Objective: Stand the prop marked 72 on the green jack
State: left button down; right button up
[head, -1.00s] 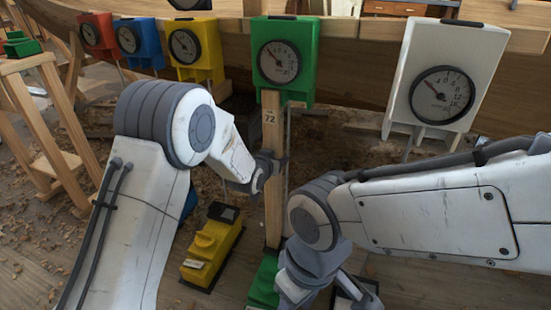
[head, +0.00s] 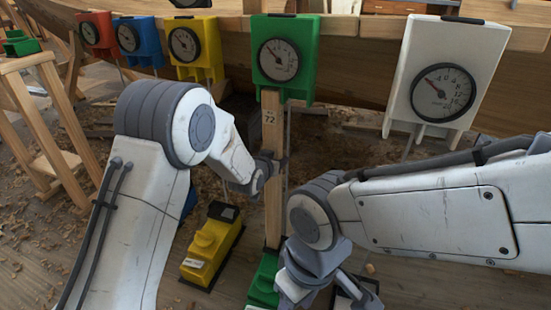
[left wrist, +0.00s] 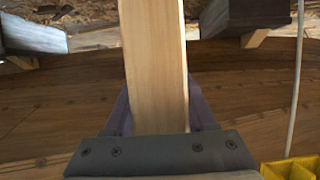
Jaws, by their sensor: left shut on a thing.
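The prop marked 72 (head: 273,205) is a pale wooden post standing about upright below the green gauge (head: 283,60). Its top meets the underside of the gauge area; exact contact is unclear. Its foot is at the dark top of the green jack (head: 263,285), which is partly hidden by my right wrist; I cannot tell whether it bears fully. My left gripper (head: 270,167) is shut on the prop around mid-height, and the prop (left wrist: 155,60) fills the middle of the left wrist view. My right gripper (head: 340,292) is low, right of the green jack, its fingers unclear.
A yellow jack (head: 210,248) stands left of the green one. Red (head: 97,33), blue (head: 138,42), yellow (head: 193,45) and white (head: 440,80) gauges hang along the wooden hull. A wooden stand (head: 45,110) is at the left. Shavings litter the floor.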

pick_arm(q)
jog(key=shift+w, duration=0.2)
dwell(0.7)
jog(key=shift+c, duration=0.7)
grip_release()
jog(key=p+v, duration=0.3)
jog(key=v, duration=0.7)
jog(key=shift+s+p, duration=0.2)
jog(key=shift+p, duration=0.1)
jog(key=shift+s+a, duration=0.1)
jog(key=shift+a, duration=0.05)
jog(key=shift+s+a+b, duration=0.15)
jog(key=shift+s+a, duration=0.15)
jog(key=shift+s, duration=0.45)
jog(key=shift+s+a+b, duration=0.1)
jog(key=shift+s+a, duration=0.2)
jog(key=shift+s, duration=0.4)
jog(key=shift+s+a+b, duration=0.15)
jog(key=shift+s+a, duration=0.15)
jog(key=shift+s, duration=0.45)
